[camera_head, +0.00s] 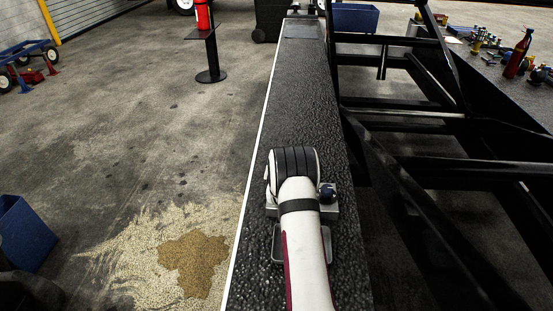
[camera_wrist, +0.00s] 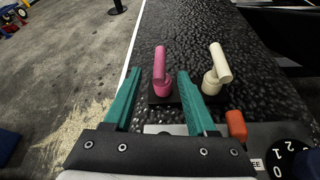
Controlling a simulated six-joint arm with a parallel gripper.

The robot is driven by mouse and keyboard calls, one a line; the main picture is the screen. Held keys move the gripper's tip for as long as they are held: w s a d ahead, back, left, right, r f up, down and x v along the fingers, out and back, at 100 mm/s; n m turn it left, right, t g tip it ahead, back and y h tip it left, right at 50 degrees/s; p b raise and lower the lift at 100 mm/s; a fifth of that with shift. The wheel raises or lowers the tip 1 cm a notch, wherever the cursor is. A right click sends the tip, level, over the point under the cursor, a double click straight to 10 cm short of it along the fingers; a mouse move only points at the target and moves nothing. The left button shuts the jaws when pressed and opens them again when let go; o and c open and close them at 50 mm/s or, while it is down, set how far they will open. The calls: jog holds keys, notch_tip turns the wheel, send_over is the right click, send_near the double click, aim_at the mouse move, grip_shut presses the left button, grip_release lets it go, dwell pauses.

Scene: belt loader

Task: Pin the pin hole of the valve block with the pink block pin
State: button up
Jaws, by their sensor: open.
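In the wrist view a pink pin (camera_wrist: 160,64) with a bent, rod-like handle stands in a dark base on the black textured surface. My gripper (camera_wrist: 157,79) is open, its two green fingers left and right of the pink pin in the picture. I cannot tell whether they are level with it; no contact shows. A cream pin (camera_wrist: 217,68) of like shape stands just to the right, outside the right finger. In the head view my arm hides the gripper and both pins. I cannot make out the valve block or its pin hole for certain.
The long black belt (camera_head: 300,95) has free room beyond my arm. A dark blue knob (camera_head: 327,192) and grey metal parts show beside my arm. In the wrist view an orange part (camera_wrist: 236,124) and a numbered dial (camera_wrist: 287,160) lie right of my gripper. A dark frame (camera_head: 420,165) stands right.

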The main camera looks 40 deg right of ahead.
jog(key=x, duration=0.6)
jog(key=shift+w+d, duration=0.1)
jog(key=shift+w, duration=0.05)
grip_shut()
